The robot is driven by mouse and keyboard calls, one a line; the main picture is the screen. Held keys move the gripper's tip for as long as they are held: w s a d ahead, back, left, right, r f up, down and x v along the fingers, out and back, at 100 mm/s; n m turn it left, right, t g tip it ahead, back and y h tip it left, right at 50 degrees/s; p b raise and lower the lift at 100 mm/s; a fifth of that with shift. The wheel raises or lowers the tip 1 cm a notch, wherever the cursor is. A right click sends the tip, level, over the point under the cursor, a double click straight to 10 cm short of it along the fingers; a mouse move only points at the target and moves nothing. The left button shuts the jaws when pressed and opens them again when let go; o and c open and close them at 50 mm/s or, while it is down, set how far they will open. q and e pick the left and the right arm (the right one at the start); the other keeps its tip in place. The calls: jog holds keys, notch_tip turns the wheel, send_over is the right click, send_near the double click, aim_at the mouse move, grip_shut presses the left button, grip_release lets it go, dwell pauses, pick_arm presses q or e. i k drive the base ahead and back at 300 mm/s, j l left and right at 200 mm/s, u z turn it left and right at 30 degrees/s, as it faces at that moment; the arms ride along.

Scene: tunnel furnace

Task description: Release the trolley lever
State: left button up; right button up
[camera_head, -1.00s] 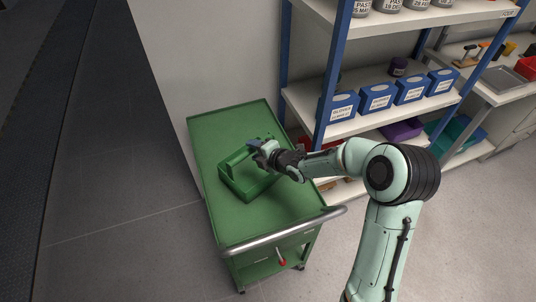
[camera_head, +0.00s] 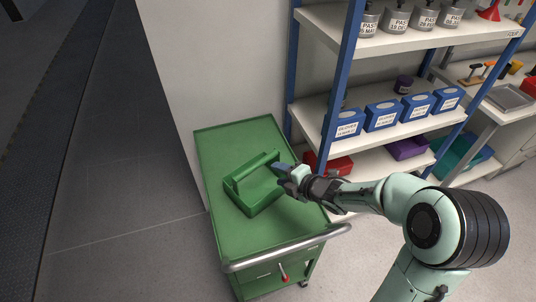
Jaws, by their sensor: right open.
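The green trolley (camera_head: 222,150) stands against the pale wall, with a metal push bar (camera_head: 290,247) along its near side. A lever with a red knob (camera_head: 285,279) hangs below the bar on the trolley's front. A green toolbox-like carrier (camera_head: 250,191) with a raised handle sits on the trolley top. My right gripper (camera_head: 280,171) is open at the right end of the carrier's handle; I cannot tell whether it touches it. It is well above and behind the lever. My left gripper is not in view.
A blue-framed shelf (camera_head: 352,75) with blue boxes (camera_head: 383,115) and grey tins stands right of the trolley. A red bin (camera_head: 330,165) sits low on it. A workbench (camera_head: 490,100) is further right. Floor is clear left of the trolley.

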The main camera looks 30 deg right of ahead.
aim_at(285, 277)
jog(key=k+l, duration=0.8)
